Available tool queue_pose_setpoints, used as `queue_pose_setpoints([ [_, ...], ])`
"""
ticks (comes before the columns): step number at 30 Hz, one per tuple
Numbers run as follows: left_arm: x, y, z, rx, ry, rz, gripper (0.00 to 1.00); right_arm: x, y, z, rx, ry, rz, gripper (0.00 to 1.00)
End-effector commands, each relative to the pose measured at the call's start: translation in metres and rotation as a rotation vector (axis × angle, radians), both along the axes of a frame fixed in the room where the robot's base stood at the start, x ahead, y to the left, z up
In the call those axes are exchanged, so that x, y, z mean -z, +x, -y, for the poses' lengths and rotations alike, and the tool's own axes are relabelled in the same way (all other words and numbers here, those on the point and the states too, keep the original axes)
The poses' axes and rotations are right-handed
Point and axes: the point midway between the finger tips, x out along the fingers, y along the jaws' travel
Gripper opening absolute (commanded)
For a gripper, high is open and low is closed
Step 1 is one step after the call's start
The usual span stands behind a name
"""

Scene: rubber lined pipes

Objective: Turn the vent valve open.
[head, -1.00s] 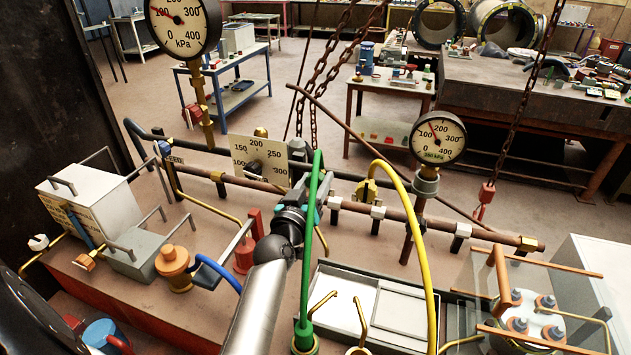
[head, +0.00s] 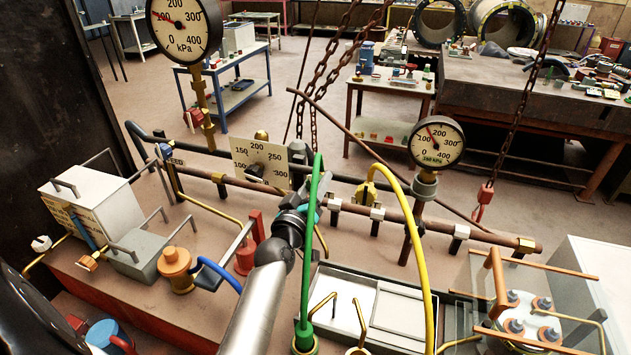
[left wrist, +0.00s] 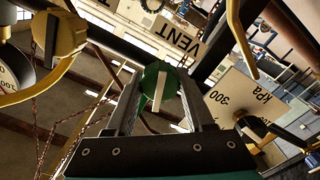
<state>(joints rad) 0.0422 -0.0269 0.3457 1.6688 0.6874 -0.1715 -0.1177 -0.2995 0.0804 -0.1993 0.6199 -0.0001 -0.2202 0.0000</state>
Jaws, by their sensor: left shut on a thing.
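The vent valve's green round knob (left wrist: 158,80), with a pale line across its face, sits between my left gripper's fingers in the left wrist view. A white label reading VENT (left wrist: 183,42) is just beyond it. My left gripper (left wrist: 160,88) is shut on the knob. In the head view, my left gripper (head: 300,158) reaches over the pipe in the middle of the rig, partly behind a green hose. The knob is hidden there. My right gripper is not in view.
A green hose (head: 312,235) and a yellow hose (head: 412,220) arch close to my left arm. A dial plate (head: 262,162) stands just left of the gripper. Two pressure gauges stand on the pipes, one at the upper left (head: 180,27) and one at right (head: 436,143).

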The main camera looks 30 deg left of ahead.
Motion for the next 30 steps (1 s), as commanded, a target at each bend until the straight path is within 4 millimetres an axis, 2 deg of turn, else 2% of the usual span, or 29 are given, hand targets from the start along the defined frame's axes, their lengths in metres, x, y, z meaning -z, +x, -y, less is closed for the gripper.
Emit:
queue_pose_setpoints([
  [12, 0.0, 0.0, 0.0, 0.0, -0.385, 0.093, 0.0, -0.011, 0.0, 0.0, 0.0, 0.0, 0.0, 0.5],
  [30, 0.001, 0.0, -0.001, -0.001, -0.926, 0.224, 0.0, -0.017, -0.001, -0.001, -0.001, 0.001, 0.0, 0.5],
])
